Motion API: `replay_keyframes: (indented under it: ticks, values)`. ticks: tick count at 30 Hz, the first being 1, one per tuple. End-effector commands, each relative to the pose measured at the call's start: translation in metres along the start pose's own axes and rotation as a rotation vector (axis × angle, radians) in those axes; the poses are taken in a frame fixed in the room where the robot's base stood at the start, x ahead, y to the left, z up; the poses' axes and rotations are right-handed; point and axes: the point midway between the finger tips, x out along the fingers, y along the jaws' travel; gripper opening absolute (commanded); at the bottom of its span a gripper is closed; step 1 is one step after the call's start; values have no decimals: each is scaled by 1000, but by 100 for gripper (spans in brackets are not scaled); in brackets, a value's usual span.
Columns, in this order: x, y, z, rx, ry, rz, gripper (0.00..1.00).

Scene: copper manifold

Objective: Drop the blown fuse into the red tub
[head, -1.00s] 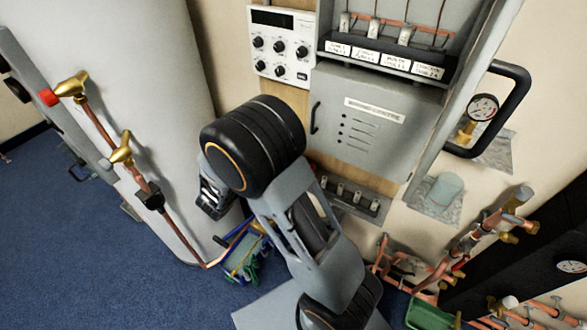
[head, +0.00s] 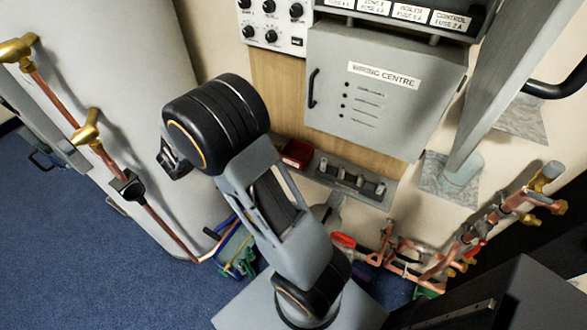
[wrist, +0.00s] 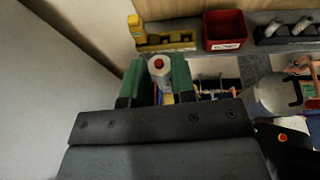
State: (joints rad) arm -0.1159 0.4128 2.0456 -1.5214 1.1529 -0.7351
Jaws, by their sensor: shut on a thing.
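My gripper (wrist: 157,82) shows in the wrist view as two green fingers. They are shut on a pale cylinder with a red end, which looks like the fuse (wrist: 159,70). The red tub (wrist: 226,30) stands on a shelf above and to the right of the fingers in the wrist view, apart from the held fuse. Its inside looks dark and a white label is on its front. The red tub (head: 297,153) also shows in the head view, right of my arm and below the wiring centre box. The gripper's fingers are hidden in the head view.
A yellow holder (wrist: 165,41) sits left of the tub, and a rack with pale cylinders (wrist: 290,30) sits right of it. The grey wiring centre box (head: 380,90) is above. Copper pipework (head: 400,255) is at the lower right, and a tall pale cylinder stands at the left.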

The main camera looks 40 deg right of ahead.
Motion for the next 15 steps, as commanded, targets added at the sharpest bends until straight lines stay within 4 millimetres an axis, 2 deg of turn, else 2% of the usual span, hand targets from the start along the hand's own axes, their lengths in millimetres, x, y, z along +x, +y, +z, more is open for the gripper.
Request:
replay_keyframes:
  ticks: [1, 6, 12, 15]
  values:
    - [32, -7, -18, 29, -2, -61, 1]
    - [102, -40, -16, 98, -2, -248, 1]
    - [165, -87, -12, 162, -2, -431, 1]
    - [186, -109, -11, 187, -1, -500, 1]
